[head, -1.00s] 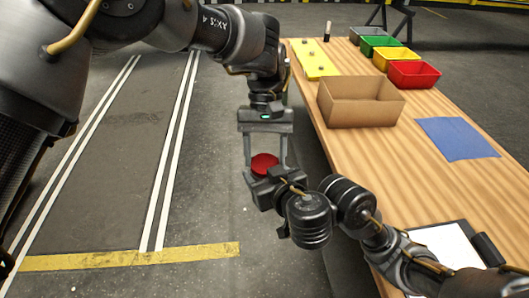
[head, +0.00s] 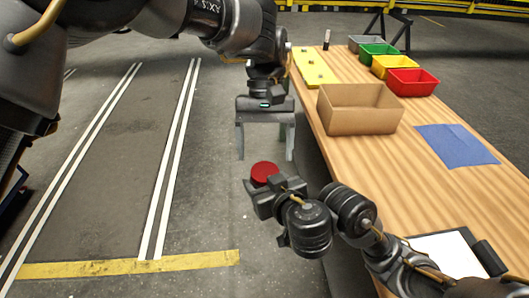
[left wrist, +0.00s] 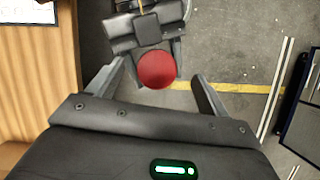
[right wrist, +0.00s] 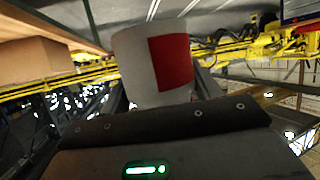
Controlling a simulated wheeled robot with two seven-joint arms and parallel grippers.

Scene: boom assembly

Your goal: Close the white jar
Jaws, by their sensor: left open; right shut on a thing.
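The white jar (right wrist: 135,68) has a red patch on its side and sits between the fingers of my right gripper (right wrist: 165,90), which is shut on it. In the head view my right gripper (head: 262,190) holds it off the table's left side, over the floor. A round red lid (head: 265,172) shows at the top of the jar; in the left wrist view the lid (left wrist: 157,69) covers the jar from above. I cannot tell whether it is fully seated. My left gripper (head: 265,152) is open and empty above the lid, fingers apart and clear of it.
The wooden table (head: 390,170) stands to the right with an open cardboard box (head: 358,110), a blue mat (head: 457,145), a clipboard (head: 447,255), a yellow plate (head: 317,67) and several coloured bins (head: 412,83). The floor left of the table is clear.

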